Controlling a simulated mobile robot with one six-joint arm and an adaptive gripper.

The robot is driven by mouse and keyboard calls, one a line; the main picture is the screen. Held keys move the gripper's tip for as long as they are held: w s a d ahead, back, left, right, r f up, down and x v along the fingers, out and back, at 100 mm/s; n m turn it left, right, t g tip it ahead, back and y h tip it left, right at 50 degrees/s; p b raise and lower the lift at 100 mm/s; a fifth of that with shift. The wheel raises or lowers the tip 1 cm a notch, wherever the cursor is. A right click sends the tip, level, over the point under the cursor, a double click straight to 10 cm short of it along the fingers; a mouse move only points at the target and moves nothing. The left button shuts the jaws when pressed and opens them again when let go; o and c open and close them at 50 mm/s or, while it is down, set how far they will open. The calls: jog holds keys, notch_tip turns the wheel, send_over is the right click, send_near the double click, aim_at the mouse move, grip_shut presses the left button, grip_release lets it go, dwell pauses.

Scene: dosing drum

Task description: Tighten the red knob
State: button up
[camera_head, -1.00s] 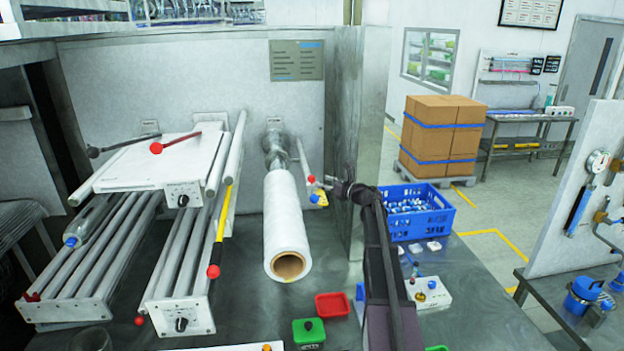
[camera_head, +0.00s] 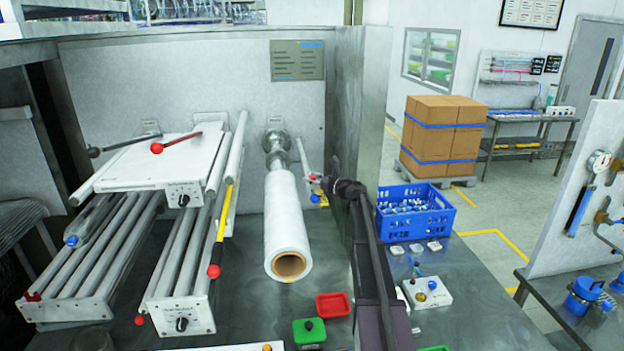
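A small red knob (camera_head: 312,177) shows beside the roll's spindle, at the lower end of a thin grey bar, just left of my gripper. My gripper (camera_head: 322,186) is small and dark here, seen from behind at the end of my arm. It is close to the red knob and partly overlaps it in the view; I cannot tell if they touch. Its fingers are too small and hidden to tell open from shut. A blue ball (camera_head: 315,198) and a yellow piece (camera_head: 324,201) sit just below. Other red balls show on a lever (camera_head: 157,148) and a yellow-sleeved rod (camera_head: 214,271).
A white film roll (camera_head: 286,222) sticks out left of my arm. Roller racks (camera_head: 95,262) fill the left. A metal panel (camera_head: 358,130) stands right behind my gripper. A blue crate (camera_head: 415,222), red tray (camera_head: 333,304) and green box (camera_head: 308,331) stand on the bench.

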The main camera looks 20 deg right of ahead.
grip_shut()
jog(key=shift+m+h, duration=0.3)
jog(key=shift+h, duration=0.2)
jog(key=shift+a+m+t+h, duration=0.1)
jog(key=shift+m+t+h, duration=0.4)
jog(key=shift+h, duration=0.2)
jog(key=shift+m+t+h, duration=0.3)
jog(key=shift+m+h, duration=0.4)
jog(key=shift+h, duration=0.3)
jog(key=o, duration=0.6)
grip_release()
